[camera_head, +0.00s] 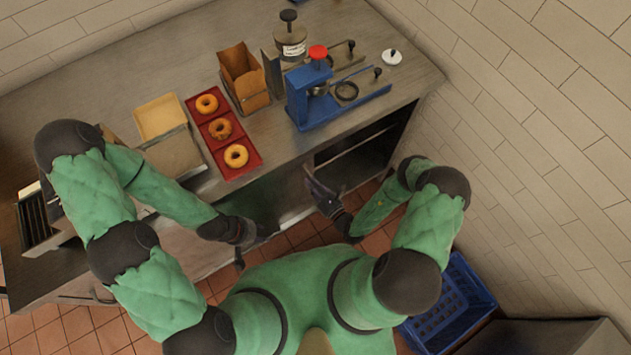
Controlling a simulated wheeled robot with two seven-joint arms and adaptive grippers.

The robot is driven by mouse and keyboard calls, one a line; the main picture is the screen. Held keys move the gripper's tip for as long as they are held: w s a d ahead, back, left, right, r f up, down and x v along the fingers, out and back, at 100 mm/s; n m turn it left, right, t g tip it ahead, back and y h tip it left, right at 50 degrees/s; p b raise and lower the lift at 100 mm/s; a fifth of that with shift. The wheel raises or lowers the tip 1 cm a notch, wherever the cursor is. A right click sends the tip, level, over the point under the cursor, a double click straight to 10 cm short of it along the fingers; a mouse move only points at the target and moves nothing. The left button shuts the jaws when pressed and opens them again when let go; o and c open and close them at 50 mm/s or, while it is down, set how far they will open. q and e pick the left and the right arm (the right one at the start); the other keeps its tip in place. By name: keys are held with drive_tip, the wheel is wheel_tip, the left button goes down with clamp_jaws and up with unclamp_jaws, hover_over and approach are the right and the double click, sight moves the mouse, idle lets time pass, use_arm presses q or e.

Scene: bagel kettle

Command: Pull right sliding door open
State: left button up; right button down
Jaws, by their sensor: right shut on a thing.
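The steel counter has a cabinet front with a sliding door (283,196) below its top. To the right of the door the cabinet stands open, with a dark interior and a shelf (365,143). My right gripper (311,180) is at the door's right edge, by the left side of the opening, and is shut on the door. The exact grip is too small to see. My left gripper (268,231) hangs low in front of the cabinet, apart from my right one. Its fingers are dark and small, so its opening cannot be made out.
On the counter top (190,80) are a red tray (223,144) with three bagels, a cardboard box (243,78), a blue press (318,102) and a jar (290,40). A blue crate (450,305) stands on the tiled floor at right. A brick wall (530,150) bounds the right side.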

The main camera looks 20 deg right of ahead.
drive_tip(key=c, duration=1.2)
unclamp_jaws()
drive_tip(key=shift+v, duration=6)
drive_tip(key=shift+f, duration=0.1)
